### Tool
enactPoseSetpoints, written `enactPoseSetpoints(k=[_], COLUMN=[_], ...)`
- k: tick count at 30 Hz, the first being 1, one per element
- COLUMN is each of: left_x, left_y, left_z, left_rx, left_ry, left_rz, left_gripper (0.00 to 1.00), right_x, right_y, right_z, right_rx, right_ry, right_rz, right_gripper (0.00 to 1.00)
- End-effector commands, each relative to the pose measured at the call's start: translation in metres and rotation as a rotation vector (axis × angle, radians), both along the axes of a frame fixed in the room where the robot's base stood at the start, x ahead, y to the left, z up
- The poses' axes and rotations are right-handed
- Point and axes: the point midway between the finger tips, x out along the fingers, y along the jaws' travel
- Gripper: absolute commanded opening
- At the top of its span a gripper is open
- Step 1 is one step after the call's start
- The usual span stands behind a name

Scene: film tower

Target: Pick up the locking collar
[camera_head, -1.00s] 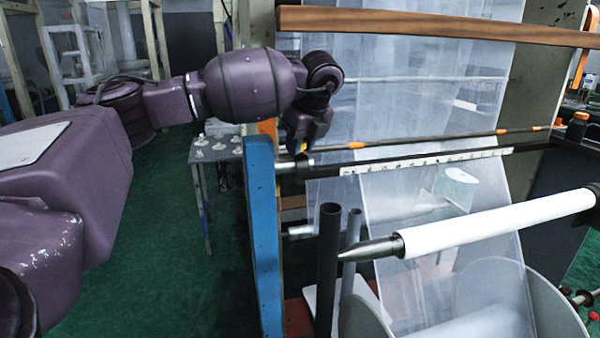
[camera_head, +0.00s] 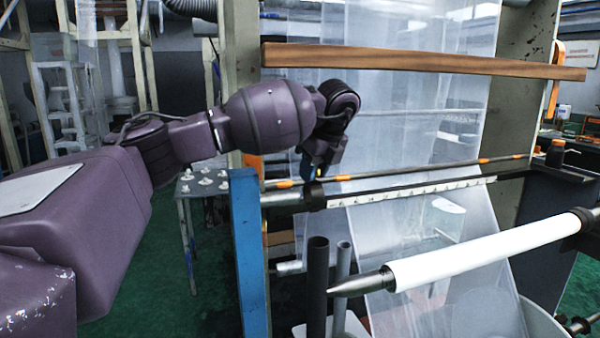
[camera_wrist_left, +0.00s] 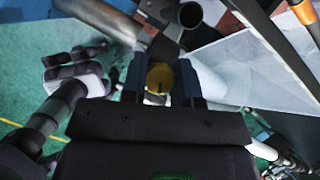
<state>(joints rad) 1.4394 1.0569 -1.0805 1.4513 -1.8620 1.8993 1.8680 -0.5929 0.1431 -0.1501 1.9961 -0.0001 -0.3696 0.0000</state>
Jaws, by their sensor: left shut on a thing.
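My left gripper (camera_head: 318,175) is over the near end of the metal shaft, just right of the blue post, and points down. Its jaws are shut on a small yellow-topped piece (camera_wrist_left: 160,78), which sits between the two dark fingers in the left wrist view. I take this to be part of the locking collar. A dark ring (camera_head: 313,195) shows around the shaft directly under the fingers; whether it joins the yellow-topped piece is hidden by the gripper. My right gripper is in neither view.
The blue post (camera_head: 250,255) stands beside the shaft. A wooden bar (camera_head: 420,60) crosses above my wrist. Clear film (camera_head: 400,130) hangs behind. A white roller with a pointed tip (camera_head: 480,250) and two upright tubes stand in front. A small table (camera_head: 190,190) with white pieces is at the left.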

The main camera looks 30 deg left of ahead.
Motion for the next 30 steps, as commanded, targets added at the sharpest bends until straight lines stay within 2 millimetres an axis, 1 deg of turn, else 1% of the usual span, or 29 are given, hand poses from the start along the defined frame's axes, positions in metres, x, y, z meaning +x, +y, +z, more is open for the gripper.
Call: enactPoseSetpoints(k=[1,5,14,18,24,30], left_x=[-0.002,-0.009,-0.029,-0.037,-0.044,-0.046], left_y=[-0.008,-0.027,-0.088,-0.113,-0.134,-0.140], left_z=[-0.002,-0.005,-0.015,-0.017,-0.019,-0.020], left_rx=[0.000,0.000,0.001,0.000,0.000,0.000], left_ry=[0.000,-0.002,-0.001,-0.003,-0.003,-0.003], left_rz=[-0.004,-0.004,-0.007,-0.004,-0.002,-0.001], left_gripper=[0.00,0.00,0.00,0.00,0.00,0.00], right_x=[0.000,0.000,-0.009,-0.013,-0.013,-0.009], right_y=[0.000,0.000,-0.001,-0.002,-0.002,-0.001], right_z=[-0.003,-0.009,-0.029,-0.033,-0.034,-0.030], right_rx=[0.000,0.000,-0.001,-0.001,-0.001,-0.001], right_ry=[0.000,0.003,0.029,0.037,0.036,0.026], right_rz=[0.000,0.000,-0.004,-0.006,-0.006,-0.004], right_gripper=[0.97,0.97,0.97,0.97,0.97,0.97])
